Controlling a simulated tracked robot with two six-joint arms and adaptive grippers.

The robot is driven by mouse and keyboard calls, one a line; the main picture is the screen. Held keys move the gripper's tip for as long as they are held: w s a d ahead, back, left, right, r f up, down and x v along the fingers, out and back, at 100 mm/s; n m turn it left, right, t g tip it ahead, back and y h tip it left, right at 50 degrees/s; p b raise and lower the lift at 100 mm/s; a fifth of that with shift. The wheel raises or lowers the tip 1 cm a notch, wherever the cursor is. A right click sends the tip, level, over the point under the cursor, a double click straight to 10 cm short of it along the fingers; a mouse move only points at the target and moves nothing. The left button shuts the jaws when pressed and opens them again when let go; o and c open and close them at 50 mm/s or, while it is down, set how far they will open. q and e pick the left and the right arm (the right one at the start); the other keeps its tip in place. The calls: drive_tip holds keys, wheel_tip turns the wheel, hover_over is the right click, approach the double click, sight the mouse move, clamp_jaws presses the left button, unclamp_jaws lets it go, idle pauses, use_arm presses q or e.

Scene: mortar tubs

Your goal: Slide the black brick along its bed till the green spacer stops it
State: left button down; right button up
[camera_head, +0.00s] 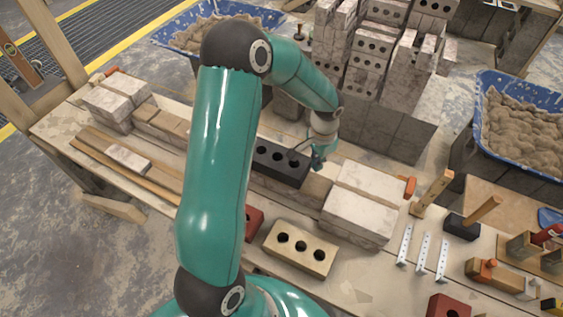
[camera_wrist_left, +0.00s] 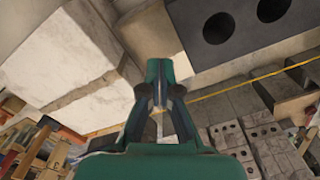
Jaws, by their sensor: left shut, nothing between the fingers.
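The black brick (camera_head: 277,165), with round holes in its top, lies on the bed (camera_head: 296,192) of the low wall. It also shows at the upper right of the left wrist view (camera_wrist_left: 238,42). My left gripper (camera_head: 318,164) is shut and empty, pointing down beside the right end of the black brick. In the left wrist view its closed fingertips (camera_wrist_left: 158,70) are close to the brick's end; I cannot tell whether they touch. I cannot make out the green spacer; my left arm covers part of the wall left of the brick. My right gripper is not in view.
Pale blocks (camera_head: 362,207) stand to the right of the gap, with more blocks (camera_head: 110,102) at the wall's left end. A yellow line (camera_wrist_left: 245,84) runs close by. A tan holed brick (camera_head: 299,250) lies in front. Blue tubs (camera_head: 515,90) of mortar stand behind.

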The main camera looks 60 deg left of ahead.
sight(305, 168)
use_arm(q)
drive_tip(key=shift+f, duration=0.1)
idle(0.3)
drive_tip(key=shift+f+b, duration=3.6)
drive_tip(key=shift+f, duration=0.25)
drive_tip(key=shift+r, duration=0.25)
drive_tip(key=shift+r+p, duration=0.3)
drive_tip(key=shift+s+a, duration=0.45)
drive_tip(key=shift+a, duration=0.3)
drive_tip(key=shift+s+a, duration=0.45)
drive_tip(key=shift+a, duration=0.3)
